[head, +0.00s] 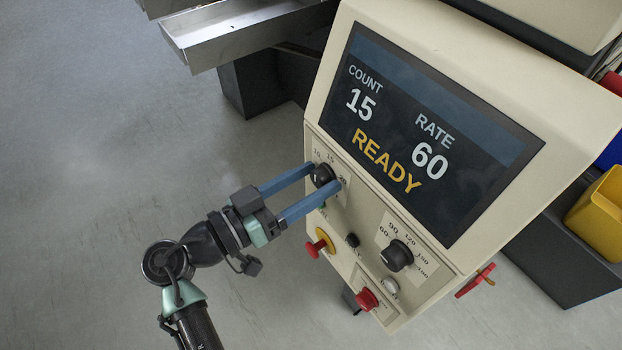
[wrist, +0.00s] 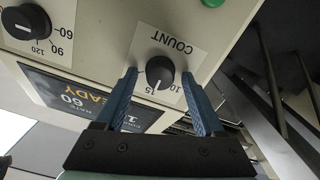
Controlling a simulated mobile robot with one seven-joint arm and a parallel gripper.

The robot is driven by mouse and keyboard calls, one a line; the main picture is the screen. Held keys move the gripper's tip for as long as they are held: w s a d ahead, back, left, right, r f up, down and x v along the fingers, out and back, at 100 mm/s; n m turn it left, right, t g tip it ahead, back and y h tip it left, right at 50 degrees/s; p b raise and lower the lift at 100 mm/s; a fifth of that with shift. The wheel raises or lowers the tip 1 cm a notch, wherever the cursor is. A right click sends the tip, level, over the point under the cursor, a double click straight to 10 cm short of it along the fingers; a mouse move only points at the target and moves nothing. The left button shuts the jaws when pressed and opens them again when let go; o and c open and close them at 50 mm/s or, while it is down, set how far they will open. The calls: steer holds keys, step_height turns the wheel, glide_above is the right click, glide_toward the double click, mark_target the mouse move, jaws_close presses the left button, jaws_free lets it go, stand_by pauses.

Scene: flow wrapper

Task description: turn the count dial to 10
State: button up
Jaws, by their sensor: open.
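The count dial (head: 322,175) is a round black knob on the cream panel, below the screen's left side. In the wrist view the count dial (wrist: 159,70) has a white pointer line directed toward the 15 mark. The 10 mark is beside it to the right in that view. The screen (head: 425,130) reads COUNT 15, RATE 60 and READY. My gripper (head: 325,175) has its two blue fingers open, one on either side of the count dial. In the wrist view my gripper (wrist: 165,72) shows gaps between the fingers and the knob.
The rate dial (head: 399,255) sits lower right on the panel. A red knob on a yellow ring (head: 321,244), a small black switch (head: 352,240) and a red knob (head: 367,299) are below the count dial. A metal tray (head: 235,32) juts out upper left. Open floor lies left.

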jaws_close()
stand_by(0.4)
steer(key=shift+n+p, duration=0.3)
steer(key=n+p, duration=0.2)
steer(key=shift+r+n, duration=0.15)
steer(key=shift+n, duration=0.15)
steer(key=n+p, duration=0.2)
steer(key=shift+w+n, duration=0.1)
steer(key=shift+n, duration=0.3)
steer(key=n+p, duration=0.2)
steer(key=n, duration=0.1)
steer(key=shift+f+n+p, duration=0.2)
steer(key=shift+n+p, duration=0.8)
steer(key=shift+n, duration=0.4)
steer(key=shift+f, duration=0.1)
